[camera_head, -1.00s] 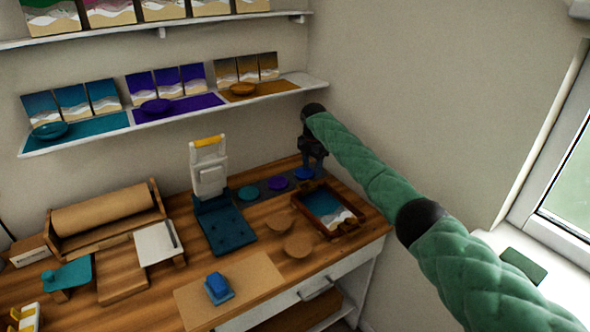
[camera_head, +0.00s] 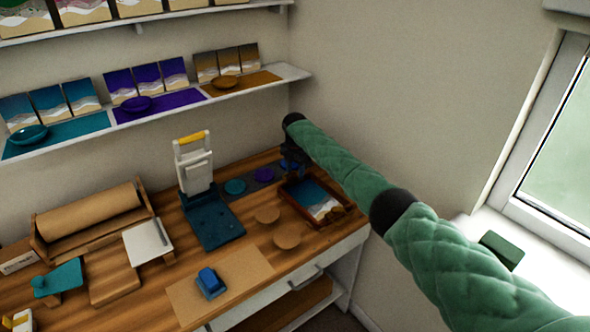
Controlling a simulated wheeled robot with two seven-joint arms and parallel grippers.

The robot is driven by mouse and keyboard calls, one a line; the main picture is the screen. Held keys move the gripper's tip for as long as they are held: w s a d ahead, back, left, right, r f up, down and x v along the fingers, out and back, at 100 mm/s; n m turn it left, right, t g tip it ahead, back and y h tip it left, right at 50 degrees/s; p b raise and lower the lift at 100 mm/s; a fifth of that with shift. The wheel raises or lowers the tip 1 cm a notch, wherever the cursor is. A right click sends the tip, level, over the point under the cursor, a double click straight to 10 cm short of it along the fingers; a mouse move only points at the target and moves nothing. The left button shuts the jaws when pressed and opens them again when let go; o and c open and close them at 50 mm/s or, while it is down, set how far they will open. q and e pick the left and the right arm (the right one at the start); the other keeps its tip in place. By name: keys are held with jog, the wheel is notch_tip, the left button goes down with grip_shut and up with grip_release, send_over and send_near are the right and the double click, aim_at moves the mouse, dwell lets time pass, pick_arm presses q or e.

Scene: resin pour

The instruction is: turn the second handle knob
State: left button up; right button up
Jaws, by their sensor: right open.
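My right gripper (camera_head: 292,162) reaches down at the back right of the wooden bench, at the end of my green-sleeved arm. It is open, small and dark, and hangs at the blue round piece (camera_head: 289,165); I cannot tell if they touch. A purple round piece (camera_head: 264,174) and a teal round piece (camera_head: 235,187) sit to its left in the same row on a dark strip. None is clearly recognisable as a handle knob. A white stand with a yellow handle (camera_head: 191,138) rises from a dark blue base (camera_head: 214,220). My left gripper is not in view.
A framed picture tray (camera_head: 343,209) lies just in front of the gripper. Two round wooden discs (camera_head: 267,214), a blue block (camera_head: 211,281) on a brown board and a paper roll (camera_head: 90,212) are on the bench. A shelf (camera_head: 170,111) hangs above.

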jog(key=shift+f, duration=0.15)
jog(key=c, duration=1)
